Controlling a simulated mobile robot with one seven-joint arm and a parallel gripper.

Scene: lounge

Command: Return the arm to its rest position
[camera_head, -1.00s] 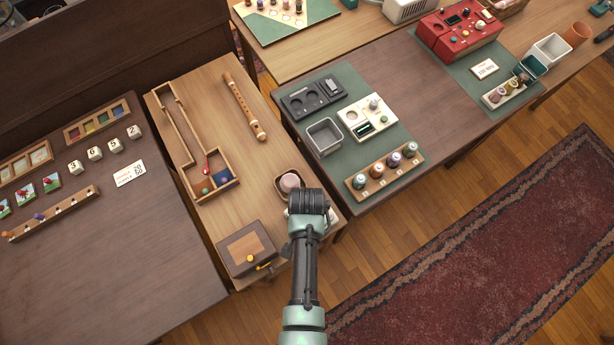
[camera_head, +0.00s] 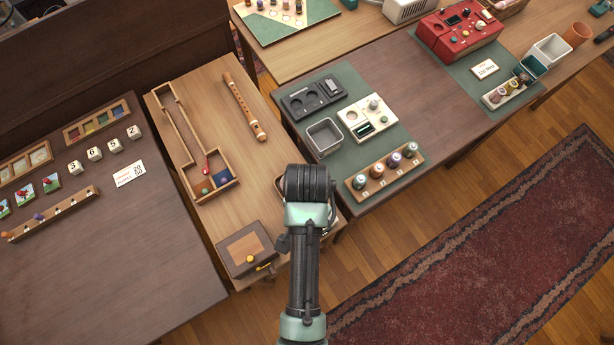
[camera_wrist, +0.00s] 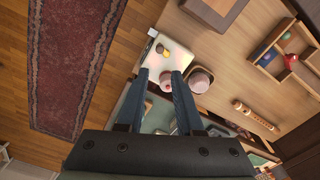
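My arm (camera_head: 304,250) reaches up from the bottom middle in the head view, with its dark wrist over the front right part of the light wooden table (camera_head: 225,110). My gripper (camera_wrist: 160,72) shows in the wrist view, with its two blue-grey fingers apart. A small pink and white round thing (camera_wrist: 166,80) appears between the fingers, over a white board (camera_wrist: 179,57); it looks to be beyond the fingertips rather than held. In the head view the arm hides the fingers and that spot.
A round pinkish container (camera_wrist: 200,80) is right of the fingers in the wrist view. A wooden box (camera_head: 246,248) with a yellow knob stands left of my arm. The red rug (camera_head: 500,240) lies on open floor.

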